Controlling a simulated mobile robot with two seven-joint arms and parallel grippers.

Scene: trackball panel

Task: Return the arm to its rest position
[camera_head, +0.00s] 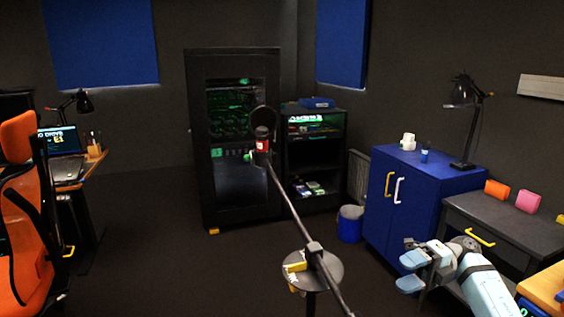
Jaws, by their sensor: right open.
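My right arm (487,291) comes in from the lower right corner, light blue and grey. Its gripper (411,271) is open, with two blue fingertips apart and nothing seen between them. It shows in front of the lower part of the blue cabinet (385,210), pointing left. I cannot tell its exact distance from the cabinet. My left gripper does not show.
A thin dark pole (290,205) with a round grey plate (325,272) stands in the middle. A dark desk (500,222) with coloured blocks is at right; a wooden-sided box (541,287) is below it. An orange chair (22,230) is at left. Floor (160,270) left of the pole is clear.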

